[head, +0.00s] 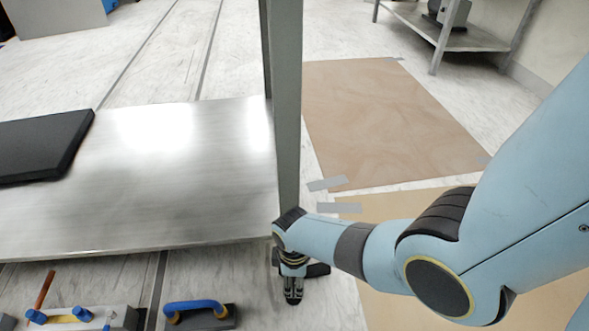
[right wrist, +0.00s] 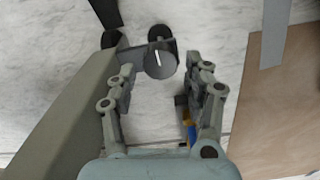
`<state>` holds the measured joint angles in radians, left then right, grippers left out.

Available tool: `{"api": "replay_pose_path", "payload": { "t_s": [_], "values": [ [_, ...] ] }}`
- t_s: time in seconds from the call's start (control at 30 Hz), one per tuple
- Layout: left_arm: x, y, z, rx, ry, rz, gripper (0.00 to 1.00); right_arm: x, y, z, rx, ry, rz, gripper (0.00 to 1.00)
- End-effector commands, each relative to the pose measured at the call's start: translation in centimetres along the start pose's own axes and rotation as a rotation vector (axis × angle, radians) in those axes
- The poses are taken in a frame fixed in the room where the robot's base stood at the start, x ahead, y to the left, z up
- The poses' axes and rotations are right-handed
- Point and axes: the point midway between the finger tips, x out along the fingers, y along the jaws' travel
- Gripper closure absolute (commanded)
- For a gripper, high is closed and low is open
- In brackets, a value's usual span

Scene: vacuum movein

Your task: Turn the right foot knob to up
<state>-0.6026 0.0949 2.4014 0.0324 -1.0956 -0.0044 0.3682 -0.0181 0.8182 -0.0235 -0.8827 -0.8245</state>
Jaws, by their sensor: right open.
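The right foot knob (right wrist: 163,68) is a grey round knob with a white line, in the right wrist view. It is on a dark bracket at the foot of the grey table leg (head: 287,120). The white line points nearly straight up the picture, leaning slightly left. My right gripper (right wrist: 159,74) is open, with one finger on each side of the knob; I cannot tell whether they touch it. In the head view my right gripper (head: 292,272) points down at the leg's foot and hides the knob. My left gripper is not in view.
A metal shelf (head: 190,215) joins the leg, with a black slab (head: 40,147) on it. A blue-handled tool (head: 200,312) and another tool (head: 80,317) lie on the floor in front. Brown sheets (head: 390,120) cover the floor at right.

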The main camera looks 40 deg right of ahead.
Motion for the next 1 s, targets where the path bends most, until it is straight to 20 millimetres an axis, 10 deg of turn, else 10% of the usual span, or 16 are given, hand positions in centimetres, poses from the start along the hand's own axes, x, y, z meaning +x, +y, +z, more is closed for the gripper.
{"api": "replay_pose_path", "payload": {
  "t_s": [0.5, 1.0],
  "values": [
    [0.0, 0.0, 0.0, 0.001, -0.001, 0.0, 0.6, -8.0, -0.1, 0.0, 0.0, 0.0, 0.0, 0.49],
    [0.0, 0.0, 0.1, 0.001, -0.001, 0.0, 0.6, -9.3, -0.1, 0.1, 0.0, -0.001, -0.002, 0.49]
  ]
}}
